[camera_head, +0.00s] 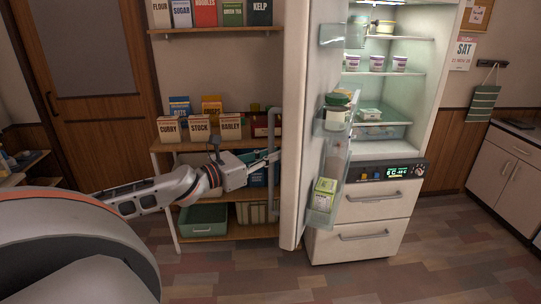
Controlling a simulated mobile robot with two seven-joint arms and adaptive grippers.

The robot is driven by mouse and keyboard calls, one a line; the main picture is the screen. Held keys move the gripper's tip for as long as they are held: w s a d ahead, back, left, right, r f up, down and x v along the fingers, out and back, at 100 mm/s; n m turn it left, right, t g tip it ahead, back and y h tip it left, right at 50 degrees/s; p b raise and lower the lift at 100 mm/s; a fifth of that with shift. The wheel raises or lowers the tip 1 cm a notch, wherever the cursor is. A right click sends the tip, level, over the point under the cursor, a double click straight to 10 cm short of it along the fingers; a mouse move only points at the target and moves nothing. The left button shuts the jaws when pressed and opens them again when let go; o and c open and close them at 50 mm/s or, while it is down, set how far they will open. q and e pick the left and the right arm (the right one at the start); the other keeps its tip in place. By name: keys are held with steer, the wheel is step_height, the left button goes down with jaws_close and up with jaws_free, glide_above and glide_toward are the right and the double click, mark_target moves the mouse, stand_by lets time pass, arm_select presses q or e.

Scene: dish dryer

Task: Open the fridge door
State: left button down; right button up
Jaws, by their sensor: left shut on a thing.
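The fridge door (294,80) stands swung open toward me, seen nearly edge-on, with shelves and food on its inner side. The lit fridge interior (385,85) shows to the right of it. The long upright door handle (271,195) is on the door's left, outer side. My left gripper (268,158) reaches in from the left and is shut on the handle at about its middle. The fingertips are small and partly merge with the handle. My right gripper is not in view.
A wooden shelf unit (215,146) with boxes and a green bin (203,220) stands behind my left arm, left of the door. Fridge drawers (365,235) are shut below. The floor (430,270) in front is clear. Cabinets (507,165) stand at right.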

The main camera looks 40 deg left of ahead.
arm_select(q)
steer(key=shift+r, duration=0.15)
steer(key=c, duration=2.1)
jaws_free()
steer(key=shift+w, duration=0.1)
steer(key=v, duration=1.2)
